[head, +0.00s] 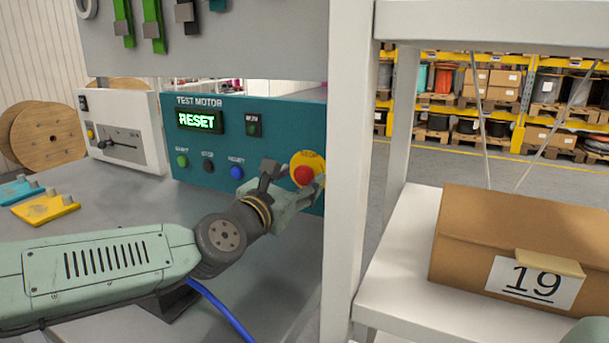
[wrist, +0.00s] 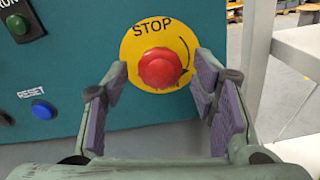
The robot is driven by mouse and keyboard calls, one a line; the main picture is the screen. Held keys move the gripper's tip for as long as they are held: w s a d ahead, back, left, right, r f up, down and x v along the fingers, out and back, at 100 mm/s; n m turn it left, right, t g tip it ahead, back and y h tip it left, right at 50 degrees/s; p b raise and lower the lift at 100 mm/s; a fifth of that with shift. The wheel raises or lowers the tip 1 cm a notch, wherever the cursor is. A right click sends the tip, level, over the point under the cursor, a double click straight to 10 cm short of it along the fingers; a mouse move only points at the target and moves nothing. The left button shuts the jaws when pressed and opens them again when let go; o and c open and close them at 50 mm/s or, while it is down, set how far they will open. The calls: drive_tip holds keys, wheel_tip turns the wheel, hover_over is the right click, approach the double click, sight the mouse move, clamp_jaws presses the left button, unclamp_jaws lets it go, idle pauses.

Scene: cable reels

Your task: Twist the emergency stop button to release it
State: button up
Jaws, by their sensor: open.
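The emergency stop button is a red knob (head: 303,175) on a round yellow plate, at the right end of the teal test motor panel (head: 215,158). In the wrist view the red knob (wrist: 160,68) sits on the yellow plate (wrist: 135,48) marked STOP, with a curved arrow at its right. My gripper (head: 292,182) is open in front of the button. In the wrist view my gripper's two purple-padded fingers (wrist: 160,90) stand to the left and right of the knob, with a gap on each side. I cannot tell how deep the fingertips reach.
The panel display (head: 201,121) reads RESET. Green, black and blue buttons (head: 236,172) sit left of my gripper. A white shelf post (head: 346,170) stands close at the right, with a cardboard box (head: 470,235) marked 19 beyond it. A yellow piece (head: 45,208) lies on the bench.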

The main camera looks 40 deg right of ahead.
drive_tip(key=v, duration=0.6)
drive_tip(key=shift+s+a, duration=0.15)
drive_tip(key=shift+a, duration=0.15)
idle(0.6)
